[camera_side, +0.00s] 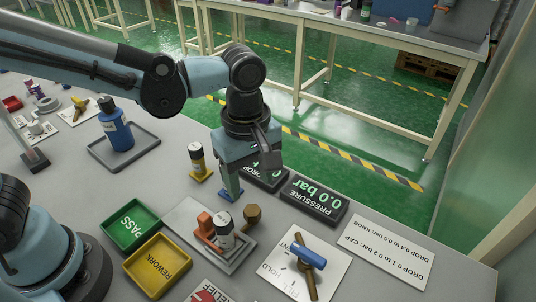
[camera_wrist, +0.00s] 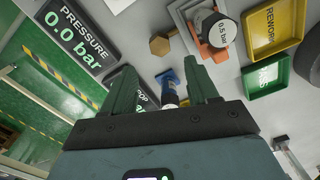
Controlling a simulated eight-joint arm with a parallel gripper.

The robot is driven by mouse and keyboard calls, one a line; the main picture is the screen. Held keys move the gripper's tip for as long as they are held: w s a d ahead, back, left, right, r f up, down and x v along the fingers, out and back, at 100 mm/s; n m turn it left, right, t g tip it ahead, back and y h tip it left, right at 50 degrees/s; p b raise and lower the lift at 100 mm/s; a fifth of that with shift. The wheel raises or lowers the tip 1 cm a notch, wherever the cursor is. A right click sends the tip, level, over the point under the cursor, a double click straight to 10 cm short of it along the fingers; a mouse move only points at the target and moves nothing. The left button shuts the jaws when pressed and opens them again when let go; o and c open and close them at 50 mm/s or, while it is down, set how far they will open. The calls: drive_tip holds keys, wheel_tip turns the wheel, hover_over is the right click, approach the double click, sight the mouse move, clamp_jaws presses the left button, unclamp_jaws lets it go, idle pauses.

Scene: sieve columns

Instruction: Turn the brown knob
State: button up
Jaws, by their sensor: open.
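The brown knob (camera_side: 252,214) is a faceted knob at the end of a grey fixture (camera_side: 233,262). It also shows in the wrist view (camera_wrist: 160,46), beyond the fingertips.
The pressure display (camera_side: 314,199) reads 0.0 bar. A green PASS tray (camera_side: 131,225) and yellow REWORK tray (camera_side: 158,264) lie left of the fixture. A blue-handled valve (camera_side: 308,256) is to the right.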

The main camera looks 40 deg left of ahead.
sight(253, 209)
drive_tip(key=shift+f, duration=3.8)
drive_tip(key=shift+c, duration=0.2)
drive_tip(key=c, duration=1)
drive_tip(key=m, duration=0.6)
drive_tip(key=shift+m, duration=0.3)
drive_tip(key=m, duration=0.3)
drive_tip(key=shift+m, duration=0.3)
drive_tip(key=shift+w+m, duration=0.1)
drive_tip(key=shift+m, duration=1.6)
